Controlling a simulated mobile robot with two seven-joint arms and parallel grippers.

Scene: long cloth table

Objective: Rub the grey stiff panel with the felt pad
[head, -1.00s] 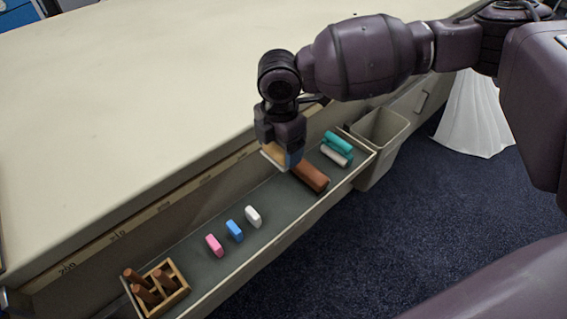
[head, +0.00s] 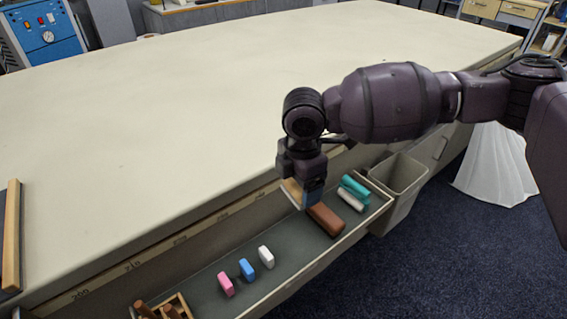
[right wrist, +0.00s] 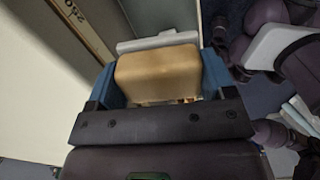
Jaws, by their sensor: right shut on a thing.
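My right gripper (head: 303,197) hangs over the trough along the table's front edge. Its blue fingers are shut on a tan block with a pale grey layer, which looks like the felt pad (right wrist: 158,75); a tan edge of it shows in the head view (head: 291,191). In the right wrist view the block fills the space between the fingers (right wrist: 160,85). A dark grey panel with a wooden edge strip (head: 12,238), likely the stiff panel, lies on the table at the far left, partly cut off. My left gripper is not in view.
The trough (head: 205,279) holds a brown block (head: 325,219), teal and white pieces (head: 354,187), pink, blue and white small blocks (head: 247,269), and a wooden rack of pegs (head: 172,307). A grey bin (head: 399,181) hangs at its right end. The cloth tabletop (head: 200,120) is broadly clear.

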